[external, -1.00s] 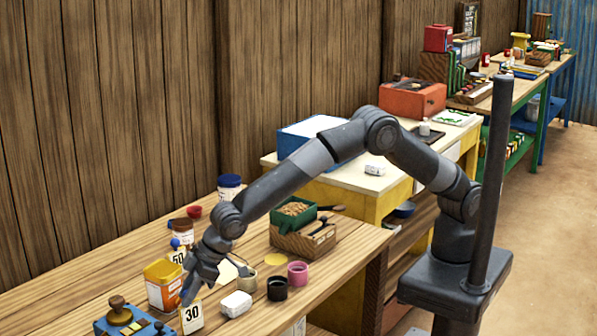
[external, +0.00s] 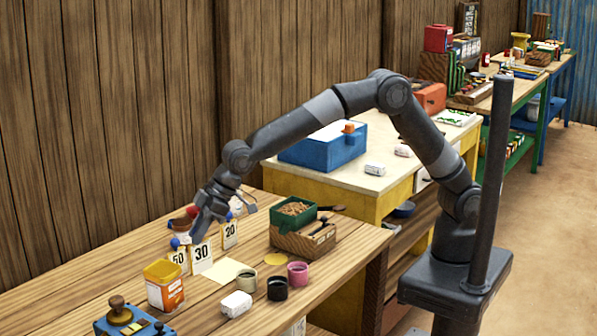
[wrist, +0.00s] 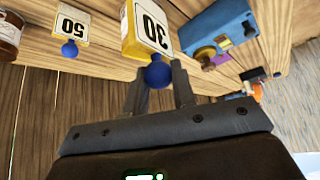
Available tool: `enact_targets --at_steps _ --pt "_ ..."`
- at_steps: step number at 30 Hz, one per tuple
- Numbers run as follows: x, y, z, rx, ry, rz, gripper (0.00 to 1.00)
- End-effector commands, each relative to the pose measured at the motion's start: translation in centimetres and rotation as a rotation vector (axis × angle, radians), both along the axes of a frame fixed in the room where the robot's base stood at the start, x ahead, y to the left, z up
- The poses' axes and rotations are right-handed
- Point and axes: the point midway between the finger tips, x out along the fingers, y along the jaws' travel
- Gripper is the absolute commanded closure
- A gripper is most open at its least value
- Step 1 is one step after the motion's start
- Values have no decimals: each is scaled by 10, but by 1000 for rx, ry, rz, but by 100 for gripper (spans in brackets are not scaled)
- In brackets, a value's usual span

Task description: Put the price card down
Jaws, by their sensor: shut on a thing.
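The white price card marked 30 (external: 202,256) stands upright below my gripper (external: 204,218) at the back of the near wooden table. In the wrist view my gripper (wrist: 158,80) is shut on the blue knob at the card's top, and the card (wrist: 152,28) shows its number upside down. I cannot tell whether its foot touches the table.
A yellow and orange tin (external: 165,286) stands in front on the left. A pale paper sheet (external: 226,270) lies just right of the 30 card. A white block (external: 236,305) and small pots (external: 277,288) are nearer. A wooden box (external: 303,240) with a green tray stands to the right.

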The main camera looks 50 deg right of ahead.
Motion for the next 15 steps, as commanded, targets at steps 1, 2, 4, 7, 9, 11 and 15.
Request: enact_targets --at_steps 1,2,4,7,9,11,15 --pt "0 -1 0 0 0 0 100" --pt "0 -1 1 0 0 0 100" --pt "0 0 4 1 -1 0 100" --pt "1 0 14 2 -2 0 100" --pt "1 0 28 4 -3 0 100" --pt "1 0 37 2 -2 1 100" --pt "7 -8 54 0 0 -12 100"
